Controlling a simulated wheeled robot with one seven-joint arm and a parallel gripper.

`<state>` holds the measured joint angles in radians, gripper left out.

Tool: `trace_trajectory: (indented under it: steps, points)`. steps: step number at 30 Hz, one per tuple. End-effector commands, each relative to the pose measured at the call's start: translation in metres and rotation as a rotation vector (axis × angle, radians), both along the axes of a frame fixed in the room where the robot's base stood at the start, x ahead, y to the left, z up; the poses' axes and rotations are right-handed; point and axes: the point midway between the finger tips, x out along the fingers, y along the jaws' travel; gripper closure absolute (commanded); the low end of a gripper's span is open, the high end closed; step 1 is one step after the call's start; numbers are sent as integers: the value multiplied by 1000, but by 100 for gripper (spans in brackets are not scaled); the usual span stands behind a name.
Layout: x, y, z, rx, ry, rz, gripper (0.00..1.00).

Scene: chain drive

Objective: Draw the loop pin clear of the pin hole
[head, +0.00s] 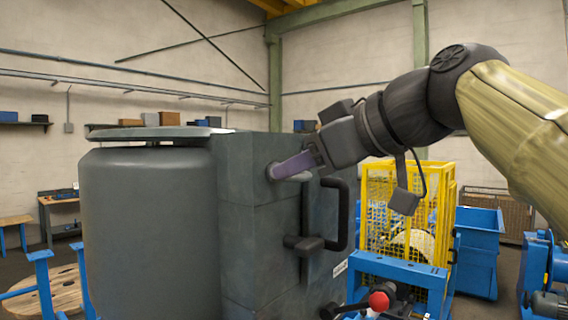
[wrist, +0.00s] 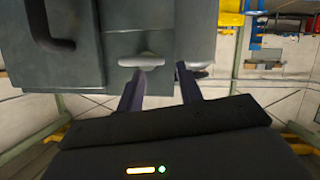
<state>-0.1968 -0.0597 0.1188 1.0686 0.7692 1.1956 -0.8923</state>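A pale grey rounded piece, which looks like the loop pin (head: 301,177), shows at the upper front face of the dark grey housing (head: 250,230). In the wrist view a pale flattened piece (wrist: 141,60) lies at the tip of my left-hand finger, and a second pale piece (wrist: 200,66) lies beside the right-hand finger. I cannot tell which is the pin's loop. My gripper (head: 272,171) reaches the housing from the right. In the wrist view its two dark purple fingers (wrist: 160,76) stand apart, with no grip visible. The pin hole cannot be made out.
A black bar handle (head: 341,215) projects from the housing just right of and below my gripper, with a latch block (head: 304,244) lower down. A blue frame with a red knob (head: 378,301) stands below right. A yellow cage (head: 408,210) stands behind.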

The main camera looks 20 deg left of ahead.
Motion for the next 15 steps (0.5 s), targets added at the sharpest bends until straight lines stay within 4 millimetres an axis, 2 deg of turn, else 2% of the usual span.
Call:
trace_trajectory:
  steps: [6, 15]
  points:
    - [12, 25, -9, 0, 2, 1, 64]
    - [16, 31, -14, 0, -1, -1, 64]
